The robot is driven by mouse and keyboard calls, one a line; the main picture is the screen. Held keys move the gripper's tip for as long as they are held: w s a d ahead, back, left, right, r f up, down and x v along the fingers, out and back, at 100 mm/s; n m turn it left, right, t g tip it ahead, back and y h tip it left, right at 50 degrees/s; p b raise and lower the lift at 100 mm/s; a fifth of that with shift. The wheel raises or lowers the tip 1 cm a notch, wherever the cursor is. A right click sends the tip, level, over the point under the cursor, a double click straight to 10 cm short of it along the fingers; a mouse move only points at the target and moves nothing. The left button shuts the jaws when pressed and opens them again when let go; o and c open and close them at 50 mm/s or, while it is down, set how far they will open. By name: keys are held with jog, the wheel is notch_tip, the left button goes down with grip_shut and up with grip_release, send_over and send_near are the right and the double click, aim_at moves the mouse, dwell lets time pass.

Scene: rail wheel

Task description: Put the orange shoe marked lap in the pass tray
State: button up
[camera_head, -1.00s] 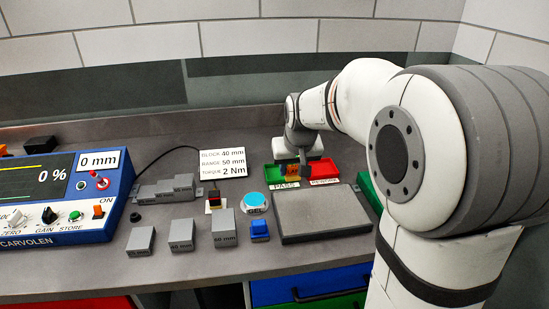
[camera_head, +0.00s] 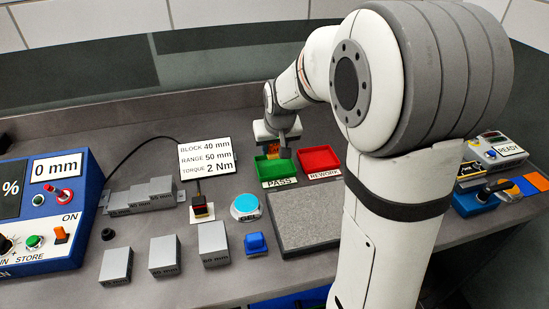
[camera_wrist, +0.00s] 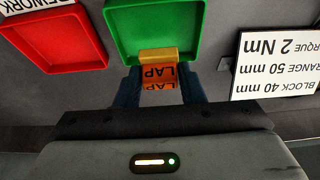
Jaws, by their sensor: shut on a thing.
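The orange shoe marked LAP (camera_wrist: 158,77) is between the two dark blue fingers of my gripper (camera_wrist: 160,92), which is shut on it. A small orange part of the shoe (camera_head: 273,150) shows in the head view beside my gripper (camera_head: 276,143). The green pass tray (camera_wrist: 194,40) is empty where visible; the shoe overlaps its edge in the wrist view. In the head view the shoe is at the far edge of the pass tray (camera_head: 275,172), above its PASS label. I cannot tell its height over the rim.
The red rework tray (camera_head: 320,160) stands right of the pass tray. A text card (camera_head: 206,156) stands to the left. A grey plate (camera_head: 300,220), a blue GEL tub (camera_head: 245,206) and grey blocks (camera_head: 163,256) lie nearer. A READY device (camera_head: 500,150) is at right.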

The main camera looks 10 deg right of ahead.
aim_at(275, 154)
jog(key=shift+s+f, duration=0.1)
jog(key=shift+f, duration=2)
jog(key=shift+f, duration=0.1)
jog(key=o, duration=1)
jog(key=shift+o, duration=0.2)
jog(key=shift+r, duration=0.25)
jog(key=v, duration=1.1)
jog(key=shift+g, duration=0.9)
jog(key=s+f, duration=0.1)
jog(key=s, duration=0.6)
jog(key=s+f, duration=0.1)
jog(key=s, duration=0.5)
jog(key=s+f, duration=0.1)
jog(key=s, duration=0.6)
jog(key=shift+s+f, duration=0.1)
jog(key=shift+s, duration=0.25)
